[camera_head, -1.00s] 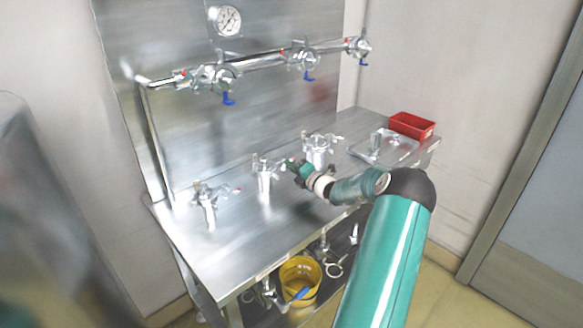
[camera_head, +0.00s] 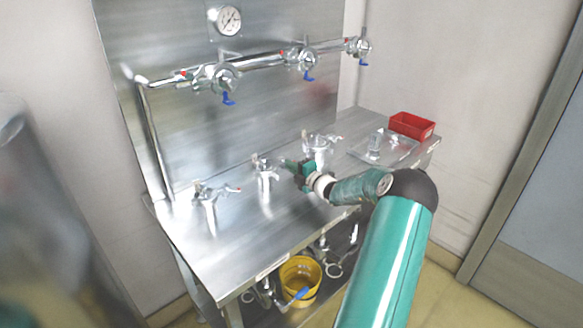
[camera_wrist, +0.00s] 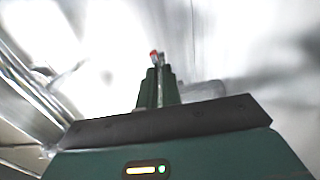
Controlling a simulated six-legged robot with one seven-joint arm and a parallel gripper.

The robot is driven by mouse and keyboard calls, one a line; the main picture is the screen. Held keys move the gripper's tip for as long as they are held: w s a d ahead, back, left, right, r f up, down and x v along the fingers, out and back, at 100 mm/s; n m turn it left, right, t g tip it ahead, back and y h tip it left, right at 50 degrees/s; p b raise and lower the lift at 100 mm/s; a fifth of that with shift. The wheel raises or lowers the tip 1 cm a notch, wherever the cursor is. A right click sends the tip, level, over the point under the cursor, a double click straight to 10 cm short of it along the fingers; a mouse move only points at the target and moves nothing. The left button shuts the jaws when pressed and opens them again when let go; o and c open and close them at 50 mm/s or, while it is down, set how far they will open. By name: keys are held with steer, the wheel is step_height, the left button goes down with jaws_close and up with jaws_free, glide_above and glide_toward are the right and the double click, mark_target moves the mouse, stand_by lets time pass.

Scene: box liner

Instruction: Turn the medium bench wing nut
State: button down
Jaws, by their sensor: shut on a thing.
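Three metal bench fittings with wing nuts stand in a row on the steel bench (camera_head: 235,235). The middle one, which I take for the medium bench wing nut (camera_head: 264,163), sits on an upright metal body. My gripper (camera_head: 287,163) reaches its right side from the right. In the wrist view my gripper's fingers (camera_wrist: 158,88) are close together, shut on a thin metal part, with a small red tip (camera_wrist: 153,54) just beyond. The grip itself is small in the head view and blurred in the wrist view.
The left fitting (camera_head: 207,200) and right fitting (camera_head: 319,148) flank the middle one; the right one is close behind my gripper. A clear tray (camera_head: 402,150) and red bin (camera_head: 412,125) are at the bench's right end. A yellow bucket (camera_head: 300,278) is below. Valved pipe (camera_head: 262,62) runs above.

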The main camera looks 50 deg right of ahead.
steer(key=c, duration=1.6)
jaws_free()
steer(key=s, duration=0.4)
steer(key=s+a, duration=0.1)
steer(key=s, duration=0.8)
steer(key=shift+s+a, duration=0.3)
steer(key=shift+s, duration=0.1)
